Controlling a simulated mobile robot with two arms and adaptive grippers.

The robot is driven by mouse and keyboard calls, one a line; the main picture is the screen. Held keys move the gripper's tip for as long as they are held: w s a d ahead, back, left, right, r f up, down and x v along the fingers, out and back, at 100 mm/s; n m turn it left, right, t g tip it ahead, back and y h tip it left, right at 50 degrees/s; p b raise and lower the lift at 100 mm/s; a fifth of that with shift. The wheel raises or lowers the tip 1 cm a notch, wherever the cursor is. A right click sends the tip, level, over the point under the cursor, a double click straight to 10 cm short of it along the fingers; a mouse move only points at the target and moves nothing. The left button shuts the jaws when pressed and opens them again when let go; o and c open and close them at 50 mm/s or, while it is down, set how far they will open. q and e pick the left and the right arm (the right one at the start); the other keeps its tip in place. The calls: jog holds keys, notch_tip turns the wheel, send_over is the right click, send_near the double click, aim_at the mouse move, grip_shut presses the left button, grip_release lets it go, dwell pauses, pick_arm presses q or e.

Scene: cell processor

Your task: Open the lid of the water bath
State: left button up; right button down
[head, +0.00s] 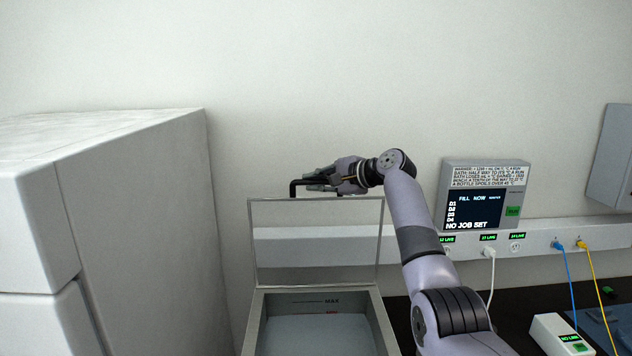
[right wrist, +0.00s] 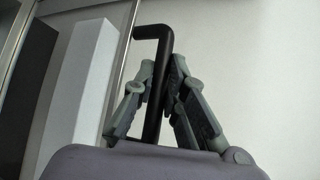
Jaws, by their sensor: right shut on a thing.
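The water bath (head: 383,325) stands at the bottom centre of the head view, with water and a MAX mark inside. Its framed, see-through lid (head: 317,240) stands up at the back edge, raised and close to upright. A black handle (head: 293,187) is at the lid's top edge; it also shows in the right wrist view (right wrist: 153,33). My right gripper (head: 318,182) is at the top of the lid, its fingers shut on the handle, one on each side of the bar in the right wrist view (right wrist: 160,85). My left gripper is not in view.
A large white cabinet (head: 150,220) stands close on the left. A wall panel with a screen (head: 474,210) reading NO JOB SET is at the right, above a rail with sockets. Blue and yellow cables (head: 590,270) hang there. A small white box (head: 560,335) sits on the dark bench.

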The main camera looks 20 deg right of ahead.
jog(key=shift+s+f, duration=0.1)
jog(key=shift+f, duration=0.2)
jog(key=c, duration=2)
grip_release()
jog(key=o, duration=0.4)
jog(key=shift+w+a, duration=0.1)
jog(key=shift+w, duration=0.15)
jog(key=shift+r, duration=0.1)
jog(key=shift+s, duration=0.1)
jog(key=shift+r, duration=0.1)
jog(key=v, duration=1.2)
